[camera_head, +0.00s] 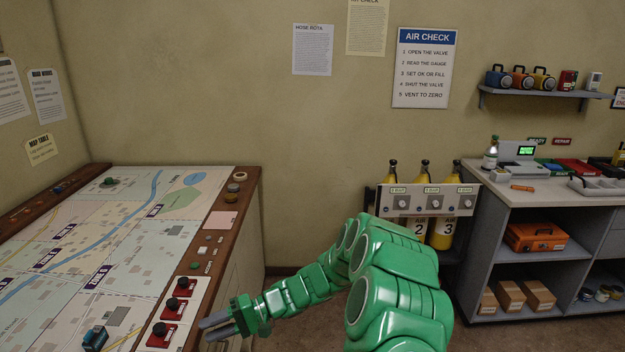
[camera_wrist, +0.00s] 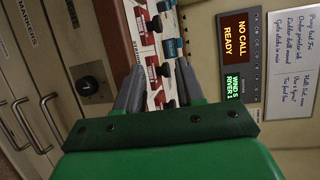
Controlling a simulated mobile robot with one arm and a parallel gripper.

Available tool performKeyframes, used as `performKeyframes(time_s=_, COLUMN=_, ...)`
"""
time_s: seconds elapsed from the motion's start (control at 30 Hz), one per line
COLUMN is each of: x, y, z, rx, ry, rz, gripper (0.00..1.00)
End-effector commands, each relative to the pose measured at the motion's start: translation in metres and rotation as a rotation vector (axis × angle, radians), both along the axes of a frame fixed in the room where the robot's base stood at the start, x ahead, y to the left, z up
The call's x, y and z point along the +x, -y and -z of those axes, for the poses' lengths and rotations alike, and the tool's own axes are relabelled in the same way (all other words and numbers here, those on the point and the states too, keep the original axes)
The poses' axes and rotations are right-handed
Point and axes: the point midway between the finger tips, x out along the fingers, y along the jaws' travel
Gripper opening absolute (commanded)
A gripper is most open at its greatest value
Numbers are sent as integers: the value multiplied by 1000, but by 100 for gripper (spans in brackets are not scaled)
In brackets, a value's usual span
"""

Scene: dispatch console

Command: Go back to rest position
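My gripper (camera_head: 214,327) is at the end of my green arm, low beside the right edge of the map table (camera_head: 248,190). In the wrist view my gripper (camera_wrist: 158,82) shows two grey fingers standing apart, with nothing seen held between them. Beyond them is a row of red switches with black knobs (camera_wrist: 153,72). In the head view the red switches (camera_head: 172,308) sit on white plates along the table's right rim, just left of the fingers. I cannot tell the exact gap between fingers and table edge.
Yellow air cylinders (camera_head: 442,232) stand in a rack by the back wall. A grey workbench (camera_head: 540,190) is at right.

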Motion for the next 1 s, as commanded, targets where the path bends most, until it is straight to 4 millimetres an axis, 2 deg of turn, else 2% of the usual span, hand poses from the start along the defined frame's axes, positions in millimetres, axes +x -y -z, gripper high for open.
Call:
performKeyframes(time_s=0.1, x=-14, y=6, z=-27, rx=-19, ry=12, rz=-38, gripper=38)
performKeyframes(time_s=0.4, x=-54, y=28, z=-77, rx=-103, ry=37, rz=-129, gripper=38)
performKeyframes(time_s=0.6, x=-82, y=48, z=-103, rx=-176, ry=59, rz=-178, gripper=38)
performKeyframes(time_s=1.0, x=-135, y=99, z=-139, rx=-364, ry=111, rz=-236, gripper=38)
